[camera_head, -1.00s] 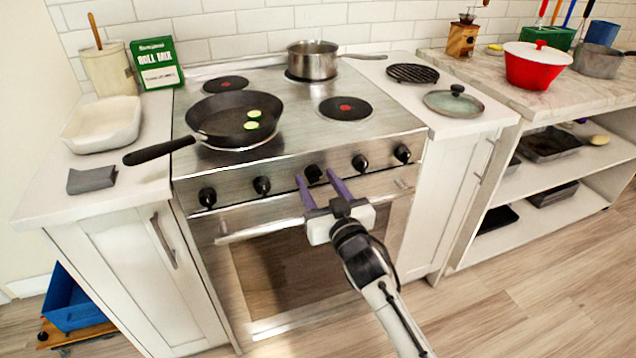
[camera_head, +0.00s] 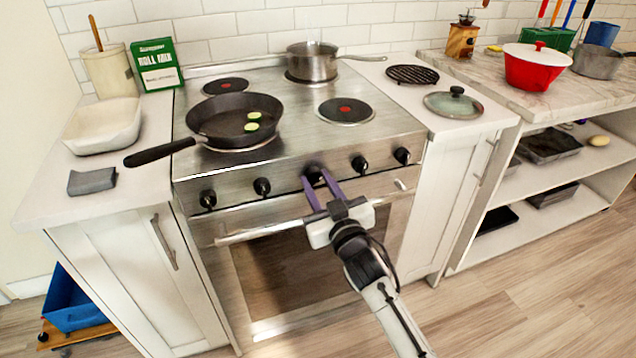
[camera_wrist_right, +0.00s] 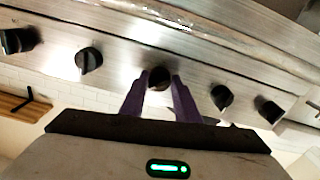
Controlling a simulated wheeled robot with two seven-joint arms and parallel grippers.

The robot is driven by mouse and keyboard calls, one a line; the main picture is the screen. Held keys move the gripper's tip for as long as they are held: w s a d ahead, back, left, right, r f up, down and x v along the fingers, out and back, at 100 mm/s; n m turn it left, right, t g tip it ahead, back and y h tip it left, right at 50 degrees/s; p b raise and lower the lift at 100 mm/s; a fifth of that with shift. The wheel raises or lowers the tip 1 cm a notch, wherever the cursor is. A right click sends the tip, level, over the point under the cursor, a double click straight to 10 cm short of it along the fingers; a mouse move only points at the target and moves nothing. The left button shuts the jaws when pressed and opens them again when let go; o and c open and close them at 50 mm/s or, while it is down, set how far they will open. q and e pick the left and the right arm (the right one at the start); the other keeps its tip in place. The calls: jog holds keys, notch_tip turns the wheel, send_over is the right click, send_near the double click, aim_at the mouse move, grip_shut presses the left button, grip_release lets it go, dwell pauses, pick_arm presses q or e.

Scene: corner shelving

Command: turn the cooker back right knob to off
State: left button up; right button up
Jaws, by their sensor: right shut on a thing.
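The steel cooker (camera_head: 300,140) has a row of several black knobs along its front panel. My right gripper (camera_head: 316,182) is at the middle knob (camera_head: 313,172), its purple fingers shut on it. In the right wrist view the fingers (camera_wrist_right: 158,92) lie on both sides of this round knob (camera_wrist_right: 159,77). The other knobs, such as the one just right of it (camera_head: 360,163), are free. No labels are readable, so I cannot tell which burner each knob serves. My left gripper is not in view.
A frying pan (camera_head: 230,117) with green slices sits on the front left, its handle over the left counter. A saucepan (camera_head: 312,62) stands at the back right. The oven handle (camera_head: 275,231) runs below the knobs, close under my right gripper.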

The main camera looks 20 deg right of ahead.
jog(key=n, duration=0.5)
jog(key=shift+n, duration=0.3)
jog(key=n, duration=0.4)
jog(key=shift+n+p, duration=0.3)
jog(key=o, duration=1)
jog(key=shift+o, duration=0.2)
jog(key=s, duration=1)
jog(key=shift+s+d, duration=0.2)
jog(key=shift+d, duration=0.05)
